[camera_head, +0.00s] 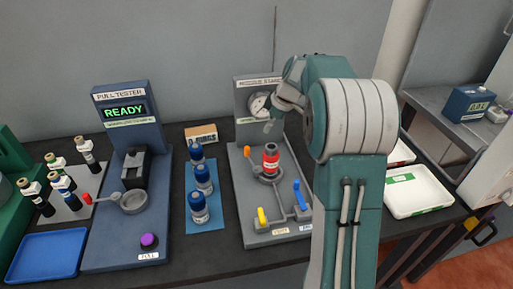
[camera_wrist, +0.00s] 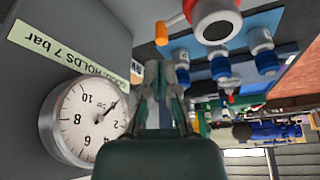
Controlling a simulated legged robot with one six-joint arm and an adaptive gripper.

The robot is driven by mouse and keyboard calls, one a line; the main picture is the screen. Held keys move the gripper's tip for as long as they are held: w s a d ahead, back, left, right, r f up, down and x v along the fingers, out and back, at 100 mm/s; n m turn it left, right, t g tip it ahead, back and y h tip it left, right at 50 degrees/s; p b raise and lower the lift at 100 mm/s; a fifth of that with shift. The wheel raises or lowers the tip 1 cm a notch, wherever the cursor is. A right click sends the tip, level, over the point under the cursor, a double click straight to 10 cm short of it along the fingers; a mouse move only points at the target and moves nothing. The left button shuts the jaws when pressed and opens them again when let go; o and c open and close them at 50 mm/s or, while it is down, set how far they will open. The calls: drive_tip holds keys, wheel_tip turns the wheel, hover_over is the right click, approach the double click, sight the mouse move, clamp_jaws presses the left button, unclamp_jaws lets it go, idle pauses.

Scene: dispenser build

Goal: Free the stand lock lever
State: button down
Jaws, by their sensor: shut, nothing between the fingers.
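The pressure stand (camera_head: 240,200) is a grey panel with a round gauge (camera_head: 258,104) on its upright back. A lever with an orange knob (camera_head: 248,151) sticks up and left beside the round holder; the knob also shows at the top of the wrist view (camera_wrist: 162,33). My gripper (camera_head: 269,127) is shut and empty, in front of the gauge and above the cylinder. It also shows in the wrist view (camera_wrist: 158,72). It appears apart from the orange knob.
A yellow lever (camera_head: 262,216) and a blue lever (camera_head: 300,195) stand at the stand's front. Blue-capped bottles (camera_head: 199,208) are on a blue mat to the left. The pull tester (camera_head: 125,110) stands farther left. A white tray (camera_head: 418,192) is to the right of my arm.

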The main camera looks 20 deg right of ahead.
drive_tip(key=x, duration=1)
